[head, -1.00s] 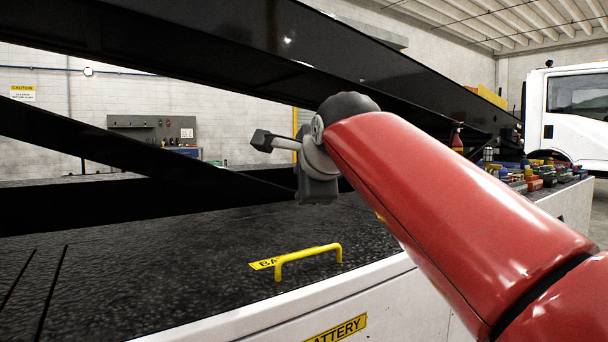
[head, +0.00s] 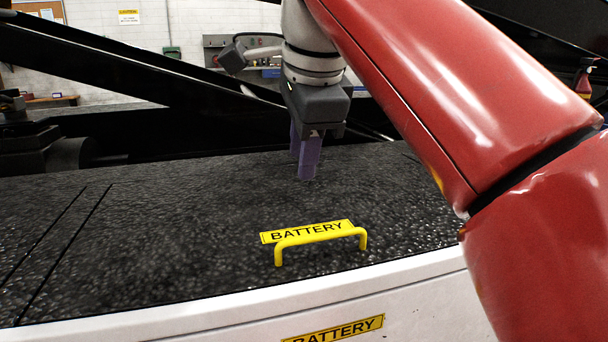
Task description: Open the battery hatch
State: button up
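The battery hatch (head: 190,230) is a black, rough-textured panel in the top of the white loader body. A yellow bar handle (head: 321,236) stands on it near the front edge, with a yellow BATTERY label (head: 306,231) just behind. My gripper (head: 308,168) points down, above and behind the handle, apart from it. Its purple fingers are seen nearly edge-on, so the gap between them is unclear. Nothing shows held in them. The hatch lies flat, flush with the deck.
A second BATTERY label (head: 335,330) is on the white side panel (head: 410,300). Black beams (head: 120,70) slope across behind the deck. A spray bottle (head: 584,78) stands at the far right. The deck left of the handle is clear.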

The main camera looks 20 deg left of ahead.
jog(key=shift+b+x, duration=0.5)
jog(key=shift+x, duration=1.3)
grip_shut()
grip_release()
jog(key=p+v, duration=0.3)
jog(key=v, duration=0.4)
jog(key=shift+r+p, duration=0.3)
jog(key=shift+r, duration=0.05)
jog(key=shift+s+d, duration=0.1)
